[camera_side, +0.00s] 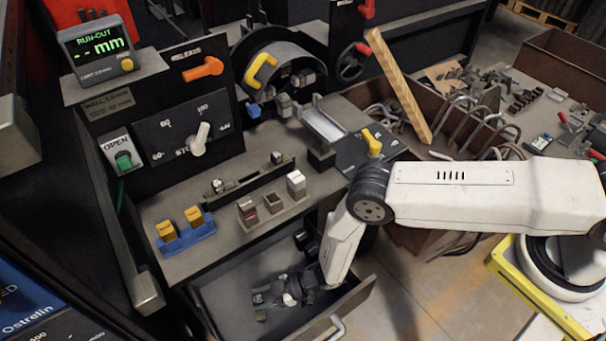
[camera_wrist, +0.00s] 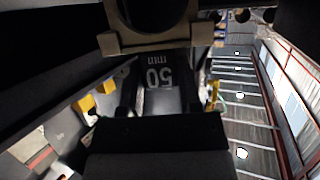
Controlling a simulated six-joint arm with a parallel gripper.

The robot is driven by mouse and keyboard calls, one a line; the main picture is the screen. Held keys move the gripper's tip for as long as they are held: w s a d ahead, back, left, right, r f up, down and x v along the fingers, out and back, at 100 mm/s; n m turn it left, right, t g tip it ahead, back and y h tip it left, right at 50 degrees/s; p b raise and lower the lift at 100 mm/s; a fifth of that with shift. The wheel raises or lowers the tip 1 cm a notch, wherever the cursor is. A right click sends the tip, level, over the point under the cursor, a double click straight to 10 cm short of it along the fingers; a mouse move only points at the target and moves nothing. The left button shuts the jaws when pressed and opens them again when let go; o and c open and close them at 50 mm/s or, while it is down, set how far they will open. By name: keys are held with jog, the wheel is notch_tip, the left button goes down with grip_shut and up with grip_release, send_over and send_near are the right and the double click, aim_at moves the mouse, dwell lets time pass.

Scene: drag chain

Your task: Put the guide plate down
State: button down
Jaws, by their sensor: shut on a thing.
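The guide plate (camera_wrist: 159,76) is dark, with "50 mm" printed on it, upside down in the wrist view. My gripper (camera_wrist: 158,98) is shut on it, with a dark finger on each side of the plate. In the side view my gripper (camera_side: 285,290) points down inside or just over the open drawer (camera_side: 225,310) at the bottom of the bench. I cannot tell whether the plate touches the drawer floor.
On the bench above stand a blue holder with yellow blocks (camera_side: 180,228) and a row of small blocks (camera_side: 272,201). A brown bin of metal hooks with a wooden slat (camera_side: 400,88) is behind my arm. The drawer's front wall (camera_side: 350,305) is close to my wrist.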

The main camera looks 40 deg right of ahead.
jog(key=shift+f, duration=1.15)
jog(key=shift+f, duration=1.9)
jog(key=shift+f, duration=0.1)
jog(key=shift+c, duration=1.4)
grip_release()
jog(key=v, duration=0.7)
jog(key=shift+d, duration=0.25)
jog(key=shift+s, duration=0.1)
